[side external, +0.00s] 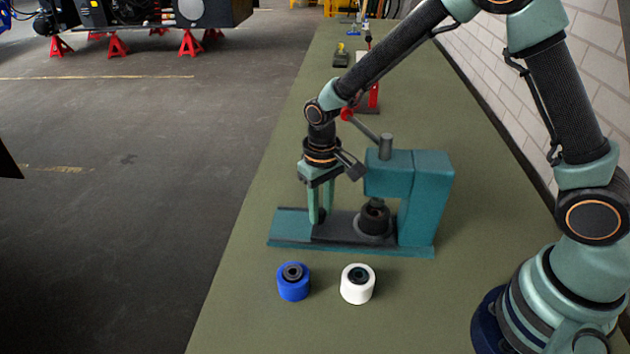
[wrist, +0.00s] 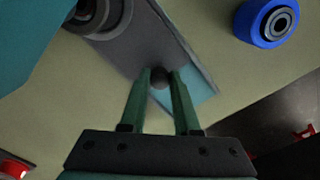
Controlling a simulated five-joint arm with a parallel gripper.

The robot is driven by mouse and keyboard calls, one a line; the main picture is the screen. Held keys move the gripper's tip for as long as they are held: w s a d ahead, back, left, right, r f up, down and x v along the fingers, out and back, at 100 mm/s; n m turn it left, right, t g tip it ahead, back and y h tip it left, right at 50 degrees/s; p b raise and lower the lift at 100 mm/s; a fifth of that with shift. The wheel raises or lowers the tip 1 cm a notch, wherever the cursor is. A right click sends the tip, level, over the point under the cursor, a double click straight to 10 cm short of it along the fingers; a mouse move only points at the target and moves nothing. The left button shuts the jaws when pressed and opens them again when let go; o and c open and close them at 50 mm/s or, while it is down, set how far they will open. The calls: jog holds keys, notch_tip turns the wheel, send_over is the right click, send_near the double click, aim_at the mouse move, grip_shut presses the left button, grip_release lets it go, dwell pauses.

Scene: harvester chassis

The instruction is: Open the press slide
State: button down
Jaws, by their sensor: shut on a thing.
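The teal press (side external: 425,195) stands on the green bench. Its dark grey slide (side external: 342,228) lies flat on the teal base, and also shows in the wrist view (wrist: 148,42). A black round holder (side external: 375,217) sits on the slide below the press head. A small dark knob (wrist: 160,78) stands at the slide's outer end. My gripper (side external: 318,217) points down at that end, its green fingers closed on the knob. In the wrist view the fingertips (wrist: 160,76) flank the knob. The fingers partly hide the knob in the side view.
A blue roller (side external: 293,282) and a white roller (side external: 357,284) stand on the bench in front of the press. The press lever has a red ball (side external: 347,114). The teal base (side external: 288,228) extends clear to the left of my gripper.

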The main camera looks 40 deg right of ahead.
jog(key=shift+r, duration=0.1)
dwell(0.3)
jog(key=w+a, duration=0.8)
dwell(0.5)
jog(key=c, duration=0.6)
grip_release()
jog(key=shift+c, duration=0.2)
notch_tip(320, 180, up, 12)
